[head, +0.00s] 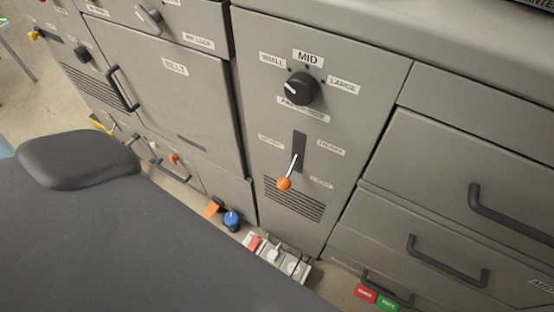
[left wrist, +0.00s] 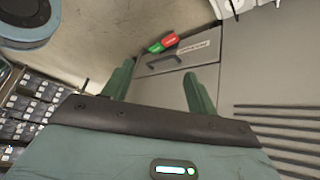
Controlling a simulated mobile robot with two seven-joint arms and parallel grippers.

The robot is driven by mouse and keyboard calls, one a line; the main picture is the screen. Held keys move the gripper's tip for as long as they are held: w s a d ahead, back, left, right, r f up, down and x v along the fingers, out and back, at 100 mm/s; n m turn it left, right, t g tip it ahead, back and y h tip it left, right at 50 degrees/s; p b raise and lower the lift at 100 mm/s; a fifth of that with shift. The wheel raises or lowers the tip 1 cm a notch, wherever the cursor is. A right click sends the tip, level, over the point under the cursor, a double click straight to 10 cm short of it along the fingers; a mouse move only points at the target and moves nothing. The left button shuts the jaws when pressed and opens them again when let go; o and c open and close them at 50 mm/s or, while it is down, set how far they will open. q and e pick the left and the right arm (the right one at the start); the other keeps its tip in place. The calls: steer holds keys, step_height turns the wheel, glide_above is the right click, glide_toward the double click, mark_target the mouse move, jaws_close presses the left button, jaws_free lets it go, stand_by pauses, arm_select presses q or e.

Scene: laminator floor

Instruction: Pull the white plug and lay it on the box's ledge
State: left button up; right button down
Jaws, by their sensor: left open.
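A small pale outlet box (head: 262,255) sits low at the foot of the machine in the head view. A red piece (head: 254,243) is at its left end. A white plug (head: 274,253) is in its middle, and another whitish piece (head: 293,266) is to the right. Which part is the ledge is too small to tell. In the left wrist view a white object (left wrist: 238,7) is cut by the top edge, perhaps the same box. My left gripper (left wrist: 158,86) is open and empty, its green fingers apart, away from that object. My right gripper is in neither view.
The grey machine front has a black dial (head: 300,89), an orange-tipped lever (head: 284,183) and drawer handles (head: 447,260). A blue knob (head: 231,219) is left of the box. Red (head: 366,293) and green (head: 388,303) buttons are to its right.

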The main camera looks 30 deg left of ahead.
arm_select(q)
steer(key=w+a+f+m+g+y+b, duration=0.1)
steer(key=w+a+f+m+y+b, duration=0.1)
steer(key=w+a+f+b, duration=0.2)
steer(key=w+a+f+m+g+y+b, duration=0.1)
steer(key=w+a+f+b, duration=0.4)
steer(key=f, duration=0.5)
steer(key=w+a+f+m+g+y+b, duration=0.1)
steer(key=w+a+f+m+y+b, duration=0.1)
steer(key=w+a+f+m+b, duration=0.2)
steer(key=shift+w+a+f+m+g+y+b, duration=0.15)
steer(key=shift+w+f+b, duration=0.3)
steer(key=shift+b, duration=0.3)
steer(key=shift+w+d+f+m+g+y+b, duration=0.1)
steer(key=shift+w+f+b, duration=0.1)
steer(key=shift+f+b, duration=0.5)
steer(key=shift+w+a+f+m+g+y+b, duration=0.15)
steer(key=shift+w+f+b, duration=0.25)
steer(key=shift+b, duration=0.4)
steer(key=shift+w+a, duration=0.1)
steer(key=shift+a, duration=0.1)
steer(key=shift+w, duration=0.1)
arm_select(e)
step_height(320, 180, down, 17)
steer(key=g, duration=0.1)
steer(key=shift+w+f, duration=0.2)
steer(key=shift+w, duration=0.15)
